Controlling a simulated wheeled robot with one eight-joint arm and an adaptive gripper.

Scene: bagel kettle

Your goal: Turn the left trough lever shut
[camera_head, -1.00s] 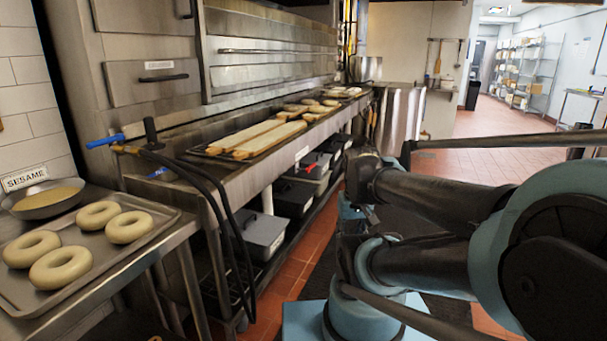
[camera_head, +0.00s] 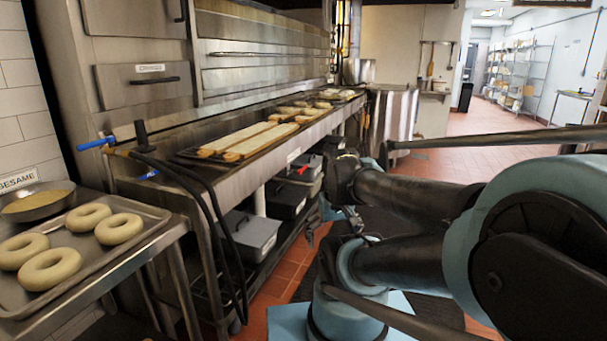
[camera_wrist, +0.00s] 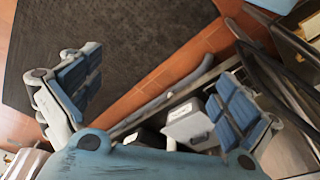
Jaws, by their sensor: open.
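A blue lever handle (camera_head: 97,144) sticks out to the left at the near end of the steel trough counter. It sits by a dark upright post and black hoses. A second blue piece (camera_head: 150,174) shows just below it; I cannot tell whether it is a lever. My gripper (camera_wrist: 158,95) is open and empty in the wrist view, its blue-padded fingers wide apart above the floor. Neither blue piece can be made out in the wrist view. In the head view my gripper is small and partly hidden by my arm, low to the right of the counter, well away from the lever.
A tray (camera_head: 150,212) of bagels and a bowl (camera_head: 36,202) of sesame stand on the left table. Long boards (camera_head: 235,138) lie on the counter. Grey bins (camera_head: 252,236) sit on the shelf below. Black hoses (camera_head: 205,205) hang at the counter's near end. Floor at right is open.

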